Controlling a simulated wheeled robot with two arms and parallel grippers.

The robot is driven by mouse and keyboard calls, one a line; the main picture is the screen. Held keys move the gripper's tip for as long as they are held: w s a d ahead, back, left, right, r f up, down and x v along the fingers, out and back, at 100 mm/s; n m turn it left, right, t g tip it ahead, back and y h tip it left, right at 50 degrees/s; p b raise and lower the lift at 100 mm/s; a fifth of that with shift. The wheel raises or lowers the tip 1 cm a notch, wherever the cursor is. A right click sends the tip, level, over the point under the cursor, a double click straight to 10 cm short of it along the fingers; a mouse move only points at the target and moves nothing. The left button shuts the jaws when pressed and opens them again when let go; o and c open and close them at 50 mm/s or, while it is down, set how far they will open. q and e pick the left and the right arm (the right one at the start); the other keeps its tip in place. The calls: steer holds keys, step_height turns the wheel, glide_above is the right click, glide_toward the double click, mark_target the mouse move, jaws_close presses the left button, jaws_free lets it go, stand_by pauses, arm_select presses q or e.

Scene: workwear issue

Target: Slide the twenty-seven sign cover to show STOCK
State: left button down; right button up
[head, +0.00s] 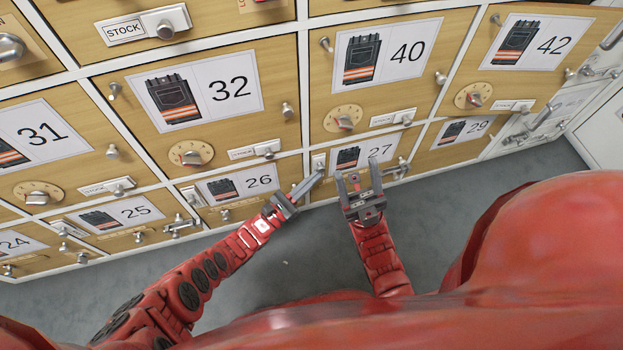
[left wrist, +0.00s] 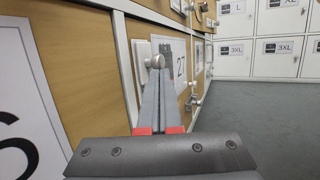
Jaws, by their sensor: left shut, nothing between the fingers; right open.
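The locker door marked 27 (head: 362,153) is in the bottom row in the head view. A small pale sign with its cover (head: 318,161) is at the door's left edge. In the left wrist view it is a white plate (left wrist: 141,62) with a round knob (left wrist: 155,62). No STOCK lettering is readable on it. My left gripper (head: 319,173) is shut and empty, its tips right at the knob; I cannot tell whether they touch. The tips (left wrist: 159,76) hide part of the plate. My right gripper (head: 358,178) is open and empty in front of door 27.
Door 26 (head: 240,189) is to the left and door 29 (head: 466,132) to the right. Door 40 (head: 376,70) above has a dial (head: 343,118) and a sign (head: 393,117). A metal handle (head: 399,168) sticks out beside my right gripper. The grey floor (head: 290,262) is clear.

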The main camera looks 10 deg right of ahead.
arm_select(q)
steer(key=shift+s+a, duration=0.1)
steer(key=shift+a, duration=0.2)
steer(key=v, duration=1.6)
steer(key=shift+a+f, duration=0.2)
steer(key=shift+a, duration=0.15)
steer(key=shift+s, duration=0.15)
